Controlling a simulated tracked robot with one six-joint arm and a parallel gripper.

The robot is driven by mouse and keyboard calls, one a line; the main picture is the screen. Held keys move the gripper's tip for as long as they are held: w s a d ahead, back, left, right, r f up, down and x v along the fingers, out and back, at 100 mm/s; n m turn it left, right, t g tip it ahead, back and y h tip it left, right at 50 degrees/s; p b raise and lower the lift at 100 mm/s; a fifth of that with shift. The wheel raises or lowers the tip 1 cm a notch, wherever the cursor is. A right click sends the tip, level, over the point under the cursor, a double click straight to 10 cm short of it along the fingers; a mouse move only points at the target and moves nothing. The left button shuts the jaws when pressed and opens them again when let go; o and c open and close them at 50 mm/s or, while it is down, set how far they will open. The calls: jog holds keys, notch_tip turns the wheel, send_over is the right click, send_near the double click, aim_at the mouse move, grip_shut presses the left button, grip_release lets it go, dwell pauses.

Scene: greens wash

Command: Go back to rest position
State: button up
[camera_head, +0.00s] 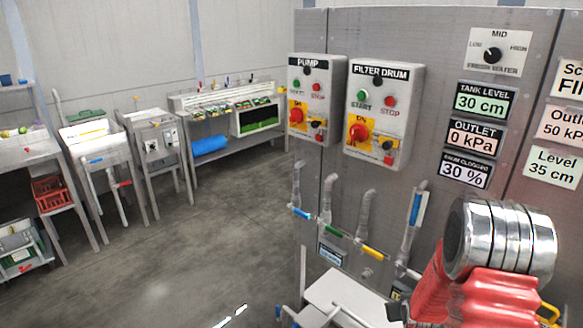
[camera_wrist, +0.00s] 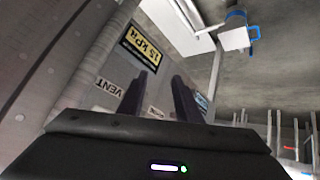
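My gripper (camera_wrist: 159,78) shows in the wrist view with its two dark fingers apart and nothing between them. I cannot tell how far the fingers are from the panel. In the head view my red and silver arm is at the lower right; the gripper itself does not show there.
A steel cabinet fills the right of the head view, with a PUMP box (camera_head: 314,98), a FILTER DRUM box (camera_head: 383,112) and pipes with coloured valve handles (camera_head: 373,252). Steel benches (camera_head: 230,125) line the left and back. The concrete floor (camera_head: 190,250) between is clear.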

jog(key=s+a+r, duration=0.3)
jog(key=a+r, duration=0.1)
jog(key=r, duration=0.4)
jog(key=s+a+r+g+y, duration=0.1)
jog(key=s+a+r, duration=0.2)
jog(key=r, duration=0.4)
jog(key=s+a+r, duration=0.3)
jog(key=a+r, duration=0.1)
jog(key=r, duration=0.4)
jog(key=s+a+r, duration=0.2)
jog(key=s+r, duration=0.1)
jog(key=s, duration=0.4)
jog(key=s+a+r+g+y, duration=0.1)
jog(key=s+a+r, duration=0.2)
jog(key=s, duration=0.5)
jog(key=s+a+r+g, duration=0.1)
jog(key=s+a+r, duration=0.2)
jog(key=s, duration=0.4)
jog(key=shift+s+a+r, duration=0.25)
jog(key=shift+s+r, duration=0.05)
jog(key=shift+s, duration=0.1)
jog(key=shift+o, duration=0.4)
